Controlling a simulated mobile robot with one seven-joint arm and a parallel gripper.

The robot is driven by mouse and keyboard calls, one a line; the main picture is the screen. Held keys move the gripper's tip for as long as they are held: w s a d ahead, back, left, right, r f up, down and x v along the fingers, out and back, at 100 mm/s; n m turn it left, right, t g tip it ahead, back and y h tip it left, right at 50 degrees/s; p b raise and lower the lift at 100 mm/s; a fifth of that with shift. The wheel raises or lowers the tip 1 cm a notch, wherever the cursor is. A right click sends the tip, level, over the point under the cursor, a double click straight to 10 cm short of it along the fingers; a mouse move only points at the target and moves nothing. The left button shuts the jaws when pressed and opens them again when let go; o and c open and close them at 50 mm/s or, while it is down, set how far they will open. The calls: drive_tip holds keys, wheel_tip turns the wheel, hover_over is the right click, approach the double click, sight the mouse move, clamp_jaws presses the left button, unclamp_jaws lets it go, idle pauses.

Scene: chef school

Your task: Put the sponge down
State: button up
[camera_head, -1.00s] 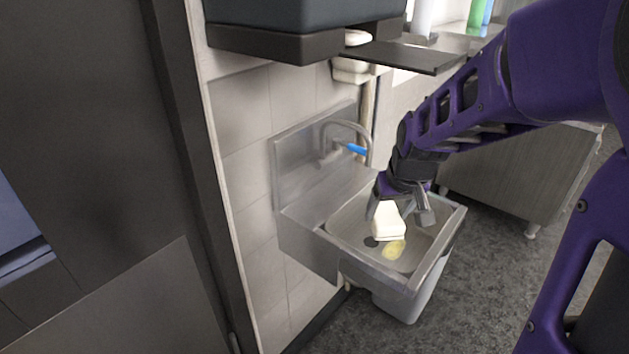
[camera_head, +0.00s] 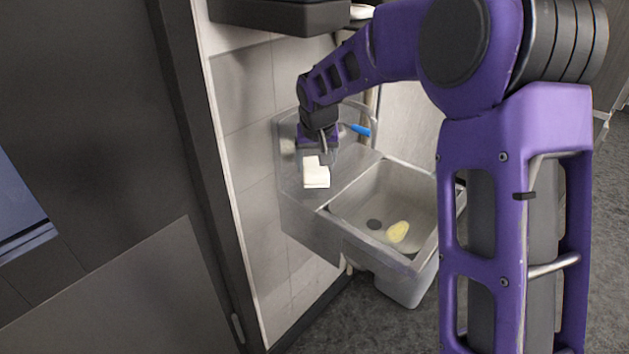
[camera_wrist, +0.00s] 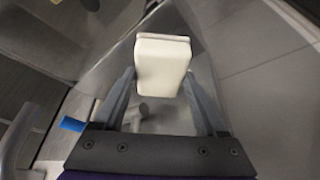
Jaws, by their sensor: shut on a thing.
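The white block-shaped sponge (camera_head: 316,175) is held in my gripper (camera_head: 317,156), over the flat metal ledge (camera_head: 350,166) to the left of the sink basin. In the wrist view the sponge (camera_wrist: 162,62) sits between the two fingers of my gripper (camera_wrist: 161,78), its far end reaching past the fingertips. I cannot tell whether its underside touches the ledge. The metal sink (camera_head: 384,196) is mounted against the tiled wall.
A yellow rounded item (camera_head: 397,232) lies in the basin near the dark drain (camera_head: 374,224). The faucet's blue lever (camera_head: 358,130) is close right of my gripper. A dark box-like fixture (camera_head: 280,14) hangs above. The tiled wall (camera_head: 245,95) is close on the left.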

sight(315, 171)
drive_tip(key=shift+w+a+f+b, duration=0.15)
drive_tip(key=shift+f+b, duration=0.3)
drive_tip(key=shift+f, duration=2.1)
drive_tip(key=shift+f, duration=0.15)
drive_tip(key=o, duration=1.1)
drive_tip(key=shift+o, duration=0.2)
drive_tip(key=shift+r, duration=0.55)
drive_tip(key=p+v, duration=0.1)
drive_tip(key=v, duration=0.6)
drive_tip(key=shift+f, duration=0.15)
